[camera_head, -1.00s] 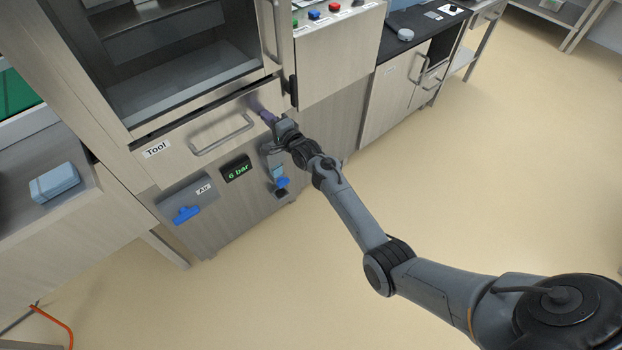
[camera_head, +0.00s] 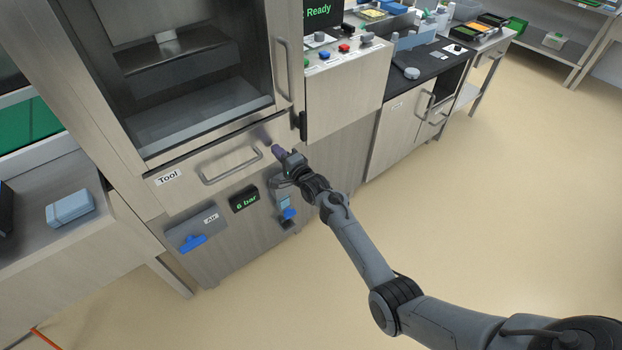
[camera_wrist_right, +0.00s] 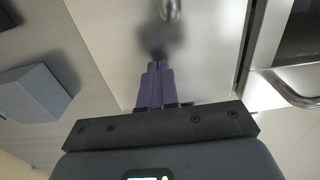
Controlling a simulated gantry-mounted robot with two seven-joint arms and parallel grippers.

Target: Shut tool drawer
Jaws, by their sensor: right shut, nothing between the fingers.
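The tool drawer (camera_head: 188,190), a pale wood-look front with a "Tool" label and a grey bar handle (camera_head: 234,171), sits under the sealer's chamber in the head view. Its front looks about flush with the cabinet, with a thin dark line along its top edge. My right gripper (camera_head: 277,149) is shut and empty, its purple fingertips at the right part of the drawer front, right of the handle. In the right wrist view the closed fingers (camera_wrist_right: 155,82) point at the drawer front (camera_wrist_right: 210,45), with the handle (camera_wrist_right: 170,9) beyond. I cannot tell whether they touch it. My left gripper is out of view.
Below the drawer are a grey air unit with a blue valve (camera_head: 194,243), a "6 bar" display (camera_head: 243,198) and a blue-grey fitting (camera_head: 286,207). The chamber door handle (camera_head: 286,65) stands above. A blue box (camera_head: 70,207) lies on the left table. Open floor lies right.

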